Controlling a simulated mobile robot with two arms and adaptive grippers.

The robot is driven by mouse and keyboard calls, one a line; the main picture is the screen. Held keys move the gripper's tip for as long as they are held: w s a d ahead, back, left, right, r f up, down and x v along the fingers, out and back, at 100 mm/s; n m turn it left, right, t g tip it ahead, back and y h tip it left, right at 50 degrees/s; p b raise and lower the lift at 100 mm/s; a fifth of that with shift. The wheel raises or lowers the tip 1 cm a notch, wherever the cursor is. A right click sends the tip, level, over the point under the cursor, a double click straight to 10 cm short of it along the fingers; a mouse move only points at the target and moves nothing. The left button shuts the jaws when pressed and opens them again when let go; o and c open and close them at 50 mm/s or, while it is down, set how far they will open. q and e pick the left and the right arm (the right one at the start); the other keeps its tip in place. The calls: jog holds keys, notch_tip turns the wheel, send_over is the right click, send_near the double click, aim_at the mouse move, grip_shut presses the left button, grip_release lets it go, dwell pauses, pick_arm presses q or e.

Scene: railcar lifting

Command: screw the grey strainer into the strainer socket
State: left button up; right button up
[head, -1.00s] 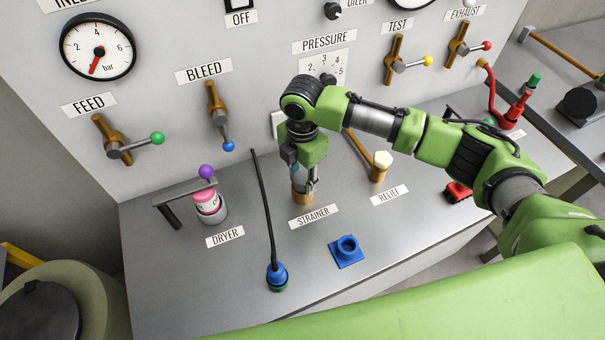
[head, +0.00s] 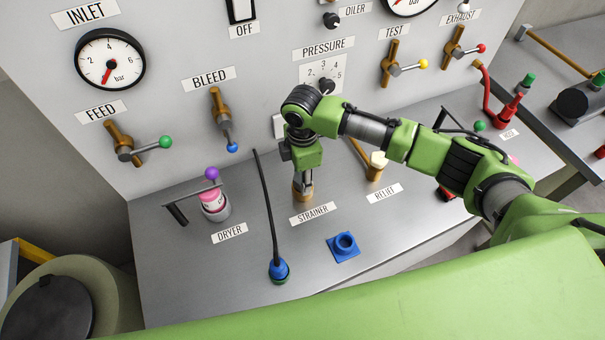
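My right gripper (head: 304,181) comes down from the right-hand arm and points down at the brass strainer socket (head: 303,196), behind the STRAINER label (head: 313,214). Its fingertips are right at the top of the socket. The fingers are seen nearly edge-on, so their gap does not show. I cannot make out the grey strainer; any part of it between the fingers or in the socket is hidden. My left gripper is not in view.
Left of the socket, a dark cable runs down to a blue plug (head: 278,269). A blue square socket (head: 344,246) sits in front. The pink-topped dryer (head: 214,204) stands left under a bracket. The relief valve (head: 376,166) stands close on the right.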

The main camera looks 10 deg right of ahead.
jog(key=shift+r+m+p, duration=0.1)
jog(key=shift+m+p, duration=0.95)
jog(key=shift+m, duration=0.15)
jog(key=shift+f+m, duration=0.2)
jog(key=shift+m, duration=0.3)
jog(key=m, duration=0.4)
jog(key=shift+s+m, duration=0.1)
jog(key=shift+m, duration=0.2)
jog(key=o, duration=0.9)
